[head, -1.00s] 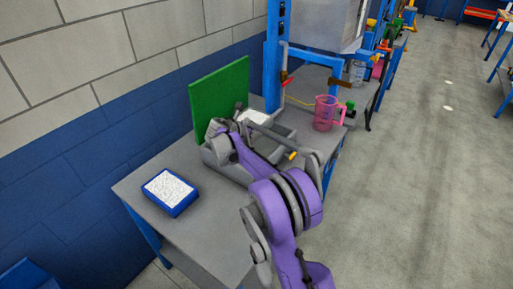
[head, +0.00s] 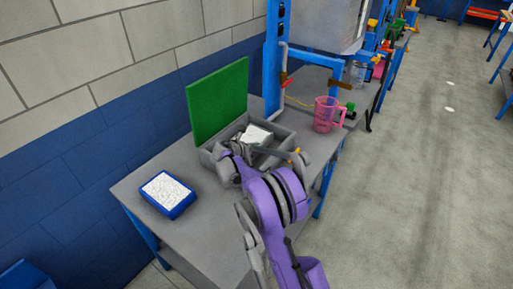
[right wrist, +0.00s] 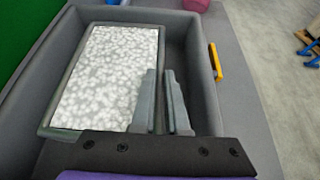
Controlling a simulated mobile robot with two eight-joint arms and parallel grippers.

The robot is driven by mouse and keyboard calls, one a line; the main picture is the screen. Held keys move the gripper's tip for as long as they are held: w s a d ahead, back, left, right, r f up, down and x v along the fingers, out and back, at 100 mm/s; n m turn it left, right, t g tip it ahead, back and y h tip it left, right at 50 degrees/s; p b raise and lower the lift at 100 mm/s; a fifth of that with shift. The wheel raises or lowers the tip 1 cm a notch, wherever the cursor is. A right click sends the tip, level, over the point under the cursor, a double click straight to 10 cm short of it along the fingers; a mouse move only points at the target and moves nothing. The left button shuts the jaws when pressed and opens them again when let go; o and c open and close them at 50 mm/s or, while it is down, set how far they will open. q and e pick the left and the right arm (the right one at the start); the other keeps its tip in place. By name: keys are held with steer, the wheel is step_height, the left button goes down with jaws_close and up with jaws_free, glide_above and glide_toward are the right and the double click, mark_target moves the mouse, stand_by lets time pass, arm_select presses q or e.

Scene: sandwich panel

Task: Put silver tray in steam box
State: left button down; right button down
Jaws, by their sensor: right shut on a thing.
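The steam box is a grey open box (head: 278,127) with a raised green lid (head: 218,100), on the table by the wall. It fills much of the right wrist view (right wrist: 35,95), with a yellow handle (right wrist: 215,62) at its right. The silver tray (right wrist: 161,50) holds white speckled contents (head: 257,135) and is inside the box walls, toward the left in the wrist view. My right gripper (right wrist: 162,73) is shut on the tray's right side wall; in the head view its fingers (head: 243,150) are partly hidden. I cannot tell whether the tray touches the box floor. My left gripper is out of view.
A blue tray with white contents (head: 168,193) lies on the grey table (head: 205,235) to the left. A pink jug (head: 325,115) stands right of the box, beside a blue frame (head: 271,65). The floor at the right is open.

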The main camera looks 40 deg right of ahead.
steer(key=shift+f, duration=0.45)
steer(key=shift+f+b, duration=0.5)
steer(key=shift+f, duration=0.1)
steer(key=c, duration=0.9)
jaws_free()
steer(key=shift+r, duration=0.1)
